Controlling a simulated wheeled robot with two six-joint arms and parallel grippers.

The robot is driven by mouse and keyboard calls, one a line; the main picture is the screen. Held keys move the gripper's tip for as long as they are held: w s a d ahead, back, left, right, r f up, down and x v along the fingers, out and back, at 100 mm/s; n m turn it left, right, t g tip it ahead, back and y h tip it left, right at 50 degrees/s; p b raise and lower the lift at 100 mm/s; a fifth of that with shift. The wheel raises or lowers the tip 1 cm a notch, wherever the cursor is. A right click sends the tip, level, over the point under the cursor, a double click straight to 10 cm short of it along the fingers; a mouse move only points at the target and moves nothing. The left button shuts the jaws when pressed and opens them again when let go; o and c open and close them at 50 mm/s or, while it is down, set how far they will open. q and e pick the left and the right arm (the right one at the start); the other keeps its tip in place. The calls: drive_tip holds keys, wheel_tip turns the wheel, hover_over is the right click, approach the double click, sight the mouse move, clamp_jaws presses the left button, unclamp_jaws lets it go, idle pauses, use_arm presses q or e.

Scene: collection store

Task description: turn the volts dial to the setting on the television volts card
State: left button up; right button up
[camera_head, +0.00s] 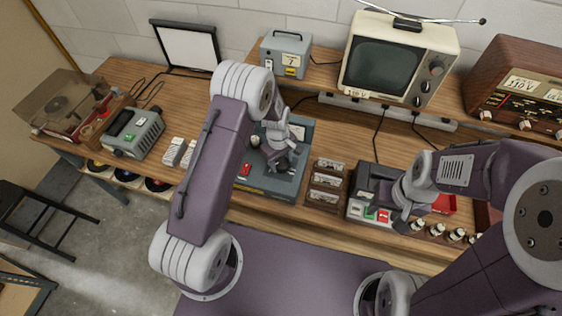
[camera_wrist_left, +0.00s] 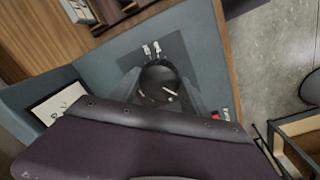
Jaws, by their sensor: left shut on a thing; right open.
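The volts dial (camera_wrist_left: 160,80) is a dark round knob with a pale mark, on the blue-grey box (camera_head: 299,130). Small white labels (camera_wrist_left: 151,48) stand beside it on a dark plate. My left gripper (camera_head: 284,163) is shut on the dial, one finger on each side, and hides most of it in the head view. The television (camera_head: 381,68) stands on the back shelf with a small volts card (camera_head: 356,93) at its lower left, too small to read surely.
A wooden radio (camera_head: 521,85) with a 110 V card (camera_head: 521,84) stands at right. A grey box (camera_head: 286,53) sits behind the dial box, card rack (camera_head: 326,183) beside it. A grey meter (camera_head: 133,132) and record player (camera_head: 69,105) are at left.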

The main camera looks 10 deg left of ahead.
use_arm(q)
drive_tip(key=m+b, duration=0.2)
drive_tip(key=m, duration=0.2)
drive_tip(key=shift+w+m, duration=0.1)
drive_tip(key=shift+m, duration=0.3)
drive_tip(key=m+b, duration=0.1)
drive_tip(key=m, duration=0.4)
drive_tip(key=shift+a+m+g+b, duration=0.1)
drive_tip(key=shift+m+g+b, duration=0.2)
drive_tip(key=m+b, duration=0.1)
drive_tip(key=m, duration=0.4)
drive_tip(key=shift+w+r, duration=0.1)
drive_tip(key=shift+w, duration=0.05)
drive_tip(key=m, duration=0.5)
drive_tip(key=shift+a+g+b, duration=0.1)
drive_tip(key=shift+g+b, duration=0.2)
drive_tip(key=shift+r+m, duration=0.1)
drive_tip(key=shift+m, duration=0.3)
drive_tip(key=shift+w, duration=0.1)
drive_tip(key=o, duration=1.4)
drive_tip(key=shift+c, duration=0.2)
